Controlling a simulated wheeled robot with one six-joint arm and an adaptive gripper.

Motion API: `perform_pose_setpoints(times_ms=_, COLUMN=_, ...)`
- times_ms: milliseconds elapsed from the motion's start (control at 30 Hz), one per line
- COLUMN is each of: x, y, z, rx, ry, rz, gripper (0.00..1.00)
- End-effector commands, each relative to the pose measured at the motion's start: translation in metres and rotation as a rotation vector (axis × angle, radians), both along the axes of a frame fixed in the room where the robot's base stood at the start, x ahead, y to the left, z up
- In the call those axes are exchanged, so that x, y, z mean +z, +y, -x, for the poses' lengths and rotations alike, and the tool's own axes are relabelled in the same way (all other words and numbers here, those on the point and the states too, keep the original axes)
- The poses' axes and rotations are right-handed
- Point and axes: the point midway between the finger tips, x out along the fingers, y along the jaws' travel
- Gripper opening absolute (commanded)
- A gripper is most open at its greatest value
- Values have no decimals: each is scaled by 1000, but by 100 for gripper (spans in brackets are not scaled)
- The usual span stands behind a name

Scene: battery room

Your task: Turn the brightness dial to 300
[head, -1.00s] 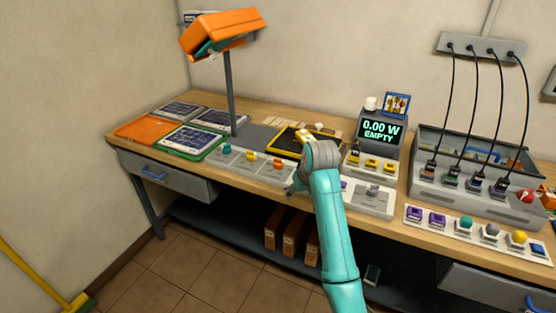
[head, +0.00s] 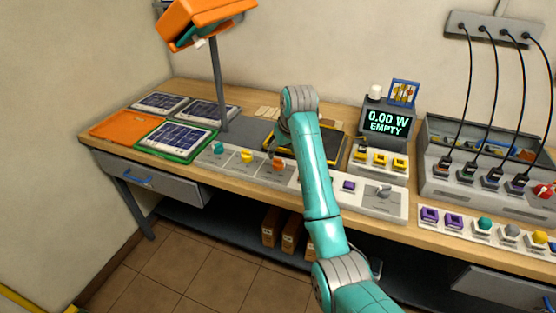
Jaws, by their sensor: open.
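A grey control panel (head: 230,163) on the bench carries a teal dial (head: 217,148), a yellow dial (head: 247,156) and an orange dial (head: 279,165). The labels are too small to read, so I cannot tell which is the brightness dial. An orange lamp (head: 207,20) stands on a grey post behind the panel. My gripper (head: 274,143) is open, small in view and partly hidden by my wrist. It is above and behind the orange dial, near the front left of the black and yellow tray (head: 335,150). I see nothing in it.
A display (head: 386,122) reads 0.00 W EMPTY. Solar panels (head: 178,138) lie at the left with an orange mat (head: 126,124). A panel with a grey lever (head: 384,192) is right of my arm. Cables (head: 467,95) hang into a grey case (head: 490,185) at the right.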

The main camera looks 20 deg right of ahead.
Motion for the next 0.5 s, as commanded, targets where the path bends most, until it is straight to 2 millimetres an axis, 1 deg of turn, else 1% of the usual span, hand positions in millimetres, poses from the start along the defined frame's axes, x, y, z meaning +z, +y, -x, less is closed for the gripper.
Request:
perform_pose_setpoints(times_ms=33, x=-10, y=1, z=-3, rx=0, ry=3, rz=0, gripper=67)
perform_pose_setpoints(times_ms=200, x=-36, y=3, z=-14, rx=0, ry=2, rz=0, gripper=67)
perform_pose_setpoints(times_ms=400, x=-58, y=4, z=-24, rx=0, ry=0, rz=0, gripper=67)
perform_pose_setpoints(times_ms=500, x=-63, y=4, z=-26, rx=0, ry=0, rz=0, gripper=67)
